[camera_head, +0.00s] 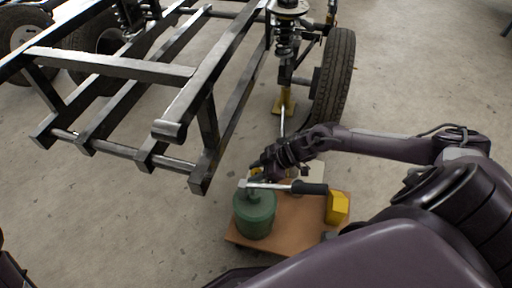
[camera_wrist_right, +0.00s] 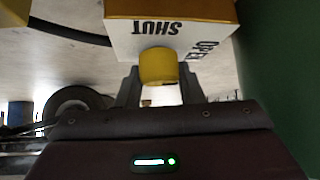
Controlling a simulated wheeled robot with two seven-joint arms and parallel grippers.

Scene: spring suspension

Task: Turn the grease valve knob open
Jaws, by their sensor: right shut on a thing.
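The grease valve knob (camera_wrist_right: 158,66) is a yellow cylinder on the white face of a box (camera_wrist_right: 170,30) marked SHUT and OPEN, with lettering upside down in the right wrist view. My right gripper (camera_wrist_right: 160,88) has its two dark fingers on either side of the knob and is shut on it. In the head view my right gripper (camera_head: 262,170) is just above the green grease canister (camera_head: 255,215), and its fingers and hand mostly hide the valve. The knob's pointing direction cannot be told. My left gripper is not in view.
The canister stands on a brown board (camera_head: 285,232) with a black-handled lever (camera_head: 308,188) and a yellow block (camera_head: 337,208). A metal vehicle frame (camera_head: 160,65) is at the upper left. A tire (camera_head: 335,80) and spring (camera_head: 284,45) stand behind.

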